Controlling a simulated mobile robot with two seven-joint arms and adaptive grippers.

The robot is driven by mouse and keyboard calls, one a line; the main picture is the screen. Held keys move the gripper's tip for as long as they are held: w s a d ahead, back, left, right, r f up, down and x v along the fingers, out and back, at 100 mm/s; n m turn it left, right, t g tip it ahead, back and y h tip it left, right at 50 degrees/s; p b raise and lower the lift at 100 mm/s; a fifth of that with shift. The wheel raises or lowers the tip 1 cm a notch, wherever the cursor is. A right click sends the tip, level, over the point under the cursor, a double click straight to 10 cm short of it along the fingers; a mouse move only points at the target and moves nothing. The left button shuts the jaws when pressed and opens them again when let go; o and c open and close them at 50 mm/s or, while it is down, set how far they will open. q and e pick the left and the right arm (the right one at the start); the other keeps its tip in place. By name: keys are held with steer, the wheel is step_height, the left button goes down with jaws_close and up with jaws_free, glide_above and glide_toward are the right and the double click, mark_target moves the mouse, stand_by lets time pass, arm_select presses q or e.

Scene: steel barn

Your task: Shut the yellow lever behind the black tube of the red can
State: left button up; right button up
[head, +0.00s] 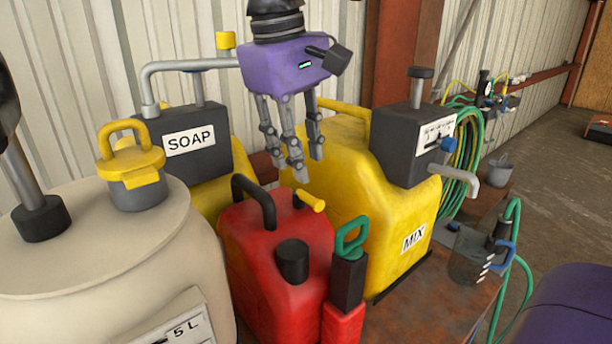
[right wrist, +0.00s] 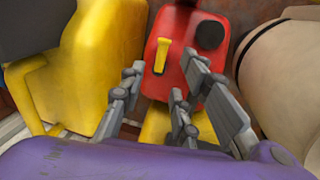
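The red can (head: 262,250) stands among the containers, with a black tube (head: 292,261) on its top. The yellow lever (head: 313,202) sticks out behind the tube and slants down to the right. The right wrist view also shows the red can (right wrist: 186,76), the yellow lever (right wrist: 161,56) and the black tube (right wrist: 210,34) beside it. My right gripper (head: 300,165) hangs above and behind the can, fingers pointing down and apart. It is open and empty, and no finger visibly touches the lever. My left gripper is not in view.
A yellow MIX can (head: 345,180) stands close behind and right, a SOAP can (head: 215,195) behind left. A cream drum (head: 100,260) crowds the left. A green-handled tool (head: 350,245) stands at the red can's front right. Free room is above the cans.

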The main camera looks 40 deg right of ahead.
steer(key=r, duration=0.2)
steer(key=a+r, duration=0.1)
steer(key=r, duration=0.2)
stand_by(0.5)
